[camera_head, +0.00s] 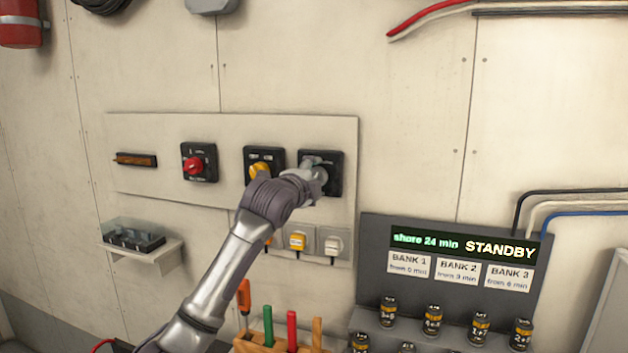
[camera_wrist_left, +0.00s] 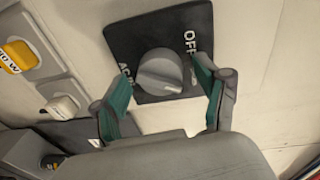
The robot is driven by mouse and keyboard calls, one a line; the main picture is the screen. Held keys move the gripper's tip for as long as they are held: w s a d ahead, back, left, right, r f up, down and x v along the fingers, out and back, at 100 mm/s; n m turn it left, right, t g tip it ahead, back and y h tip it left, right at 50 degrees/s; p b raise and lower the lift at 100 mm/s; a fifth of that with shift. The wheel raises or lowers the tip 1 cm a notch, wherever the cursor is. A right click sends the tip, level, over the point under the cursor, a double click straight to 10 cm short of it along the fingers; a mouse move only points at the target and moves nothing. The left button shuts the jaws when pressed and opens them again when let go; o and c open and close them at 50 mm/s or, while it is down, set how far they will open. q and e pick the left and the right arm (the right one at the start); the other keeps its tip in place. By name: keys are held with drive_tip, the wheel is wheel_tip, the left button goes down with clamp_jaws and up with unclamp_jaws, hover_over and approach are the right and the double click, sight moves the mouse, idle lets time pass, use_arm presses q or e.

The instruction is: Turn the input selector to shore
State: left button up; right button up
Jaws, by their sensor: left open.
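A row of switches is mounted on a pale panel (camera_head: 230,128). The rightmost has a black plate (camera_head: 336,184) and a grey round knob (camera_wrist_left: 160,72). In the left wrist view, the plate shows "OFF" at the upper right and a partly hidden label at the left. The knob's pointer direction is hard to read. My left gripper (camera_head: 318,176) is at this switch; in the left wrist view its open fingers (camera_wrist_left: 162,78) stand on either side of the knob. I cannot tell if they touch it. My right gripper is not in view.
Left of it are a yellow-knob switch (camera_head: 261,168), a red-knob switch (camera_head: 194,165) and a dark bar-shaped fixture (camera_head: 135,159). Plugs (camera_head: 297,241) sit below. A display board (camera_head: 465,245) reads "shore 24 min STANDBY", with small canisters below. A tool rack (camera_head: 245,345) stands at bottom centre.

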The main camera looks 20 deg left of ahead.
use_arm(q)
drive_tip(key=shift+s, duration=0.1)
drive_tip(key=s, duration=1.1)
drive_tip(key=shift+s+a+r, duration=0.4)
drive_tip(key=shift+a, duration=0.05)
